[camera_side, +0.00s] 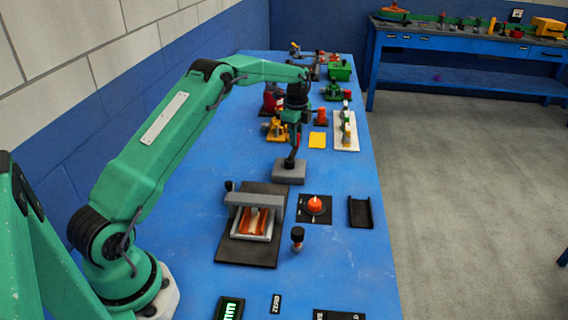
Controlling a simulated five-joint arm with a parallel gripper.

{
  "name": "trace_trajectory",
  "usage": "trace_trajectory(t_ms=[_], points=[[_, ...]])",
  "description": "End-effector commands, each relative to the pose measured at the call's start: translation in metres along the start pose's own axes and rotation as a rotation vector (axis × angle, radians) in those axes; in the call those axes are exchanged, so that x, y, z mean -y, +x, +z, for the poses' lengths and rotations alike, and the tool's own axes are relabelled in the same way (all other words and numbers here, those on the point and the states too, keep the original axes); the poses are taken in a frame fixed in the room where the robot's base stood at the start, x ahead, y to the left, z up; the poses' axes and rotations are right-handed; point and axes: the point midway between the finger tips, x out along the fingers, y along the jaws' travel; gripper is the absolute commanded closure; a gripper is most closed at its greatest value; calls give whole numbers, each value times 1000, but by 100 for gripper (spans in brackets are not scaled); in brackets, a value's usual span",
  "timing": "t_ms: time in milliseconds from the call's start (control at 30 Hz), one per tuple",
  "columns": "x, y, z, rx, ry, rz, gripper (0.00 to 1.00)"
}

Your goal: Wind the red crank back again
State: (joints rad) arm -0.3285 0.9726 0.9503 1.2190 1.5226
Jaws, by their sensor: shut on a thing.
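The red piece that best fits the crank (315,205) sits on a black square plate with pale marks, right of centre. My gripper (291,160) is apart from it, further back and to the left. It points down and is shut at the dark top of a grey block (289,174). The fingers are small and dark, so the exact grip is hard to see. I cannot tell whether the block is lifted or rests on the table. In front, a grey clamp-like frame (254,200) on a black plate has orange-red strips (257,222) under its bar.
A black-knobbed post (297,237) stands in front of the red piece. A black channel (360,212) lies to its right. A yellow square (317,140), a white board (347,132) and several small devices fill the far table. Bare blue table (340,260) shows in front.

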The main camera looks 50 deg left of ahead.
Motion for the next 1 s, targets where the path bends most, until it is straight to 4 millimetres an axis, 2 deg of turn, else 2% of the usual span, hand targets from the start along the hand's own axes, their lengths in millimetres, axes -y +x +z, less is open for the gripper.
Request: trace_trajectory(t_ms=[467, 1000], points=[[2, -2, -37, 0, 455, -3, 100], [-16, -2, -73, 1, 969, -3, 100]])
